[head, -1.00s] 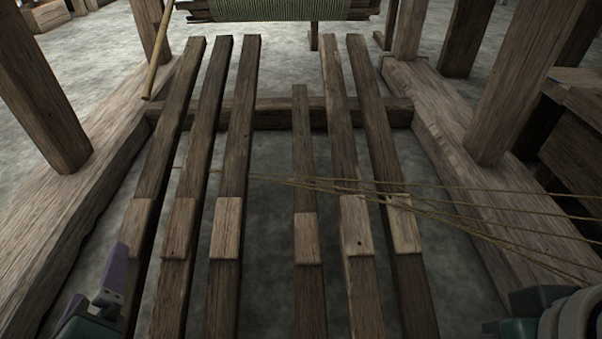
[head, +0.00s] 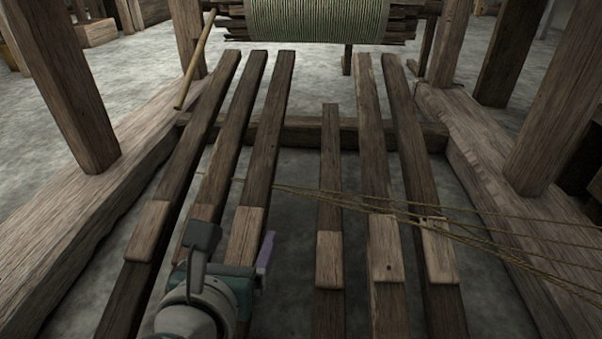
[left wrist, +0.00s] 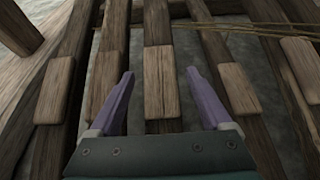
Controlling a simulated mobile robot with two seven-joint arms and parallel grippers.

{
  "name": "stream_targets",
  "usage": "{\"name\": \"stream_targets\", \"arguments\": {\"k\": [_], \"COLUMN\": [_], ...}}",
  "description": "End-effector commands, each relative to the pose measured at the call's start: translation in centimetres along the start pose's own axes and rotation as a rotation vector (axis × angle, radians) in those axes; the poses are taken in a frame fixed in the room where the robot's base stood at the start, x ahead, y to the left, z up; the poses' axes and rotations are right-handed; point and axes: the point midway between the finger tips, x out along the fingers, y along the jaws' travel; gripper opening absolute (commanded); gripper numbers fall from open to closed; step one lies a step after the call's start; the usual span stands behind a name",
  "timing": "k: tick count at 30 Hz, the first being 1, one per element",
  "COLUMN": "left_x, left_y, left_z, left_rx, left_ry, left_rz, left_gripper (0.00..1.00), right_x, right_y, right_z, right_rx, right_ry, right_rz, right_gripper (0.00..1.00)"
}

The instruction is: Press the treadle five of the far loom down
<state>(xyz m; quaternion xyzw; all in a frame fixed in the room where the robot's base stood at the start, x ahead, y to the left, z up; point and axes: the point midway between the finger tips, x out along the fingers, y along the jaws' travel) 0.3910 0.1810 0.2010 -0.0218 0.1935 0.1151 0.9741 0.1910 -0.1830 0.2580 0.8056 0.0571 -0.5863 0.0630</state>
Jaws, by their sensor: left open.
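Six long wooden treadles with paler pads run side by side under the loom. The fifth treadle from the left (head: 383,240) is long, with its pad right of the short fourth treadle (head: 330,240). It looks raised about level with its neighbours. My left gripper (head: 236,240) is open and empty, over the second and third treadles from the left, left of the fifth. In the left wrist view, its purple fingers (left wrist: 158,80) stand apart with a treadle pad (left wrist: 160,85) between them in the picture. Contact cannot be told. My right gripper is not in view.
Thin cords (head: 470,228) cross above the right-hand treadles and run off to the right. A crossbeam (head: 295,132) spans behind the pads, between thick side beams (head: 95,235) and posts. A cloth-wound roller (head: 318,18) is at the back.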

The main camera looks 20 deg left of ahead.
Motion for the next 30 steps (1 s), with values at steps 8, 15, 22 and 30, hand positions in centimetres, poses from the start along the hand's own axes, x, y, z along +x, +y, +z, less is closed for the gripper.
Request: {"name": "stream_targets", "arguments": {"k": [8, 15, 22, 30], "left_x": [0.51, 0.49, 0.49, 0.49], "left_y": [-0.01, 0.01, 0.02, 0.02], "left_z": [0.05, 0.05, 0.05, 0.05], "left_rx": [-0.002, -0.002, -0.002, -0.002], "left_ry": [0.001, 0.0, 0.0, 0.0], "left_rz": [0.0, 0.0, 0.0, 0.0], "left_gripper": [0.82, 0.62, 0.36, 0.06], "right_x": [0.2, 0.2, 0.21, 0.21], "right_y": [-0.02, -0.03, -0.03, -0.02], "right_z": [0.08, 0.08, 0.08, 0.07], "right_rx": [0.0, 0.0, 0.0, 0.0], "right_ry": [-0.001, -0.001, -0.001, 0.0], "right_rz": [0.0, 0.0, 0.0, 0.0], "right_gripper": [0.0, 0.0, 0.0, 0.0]}}
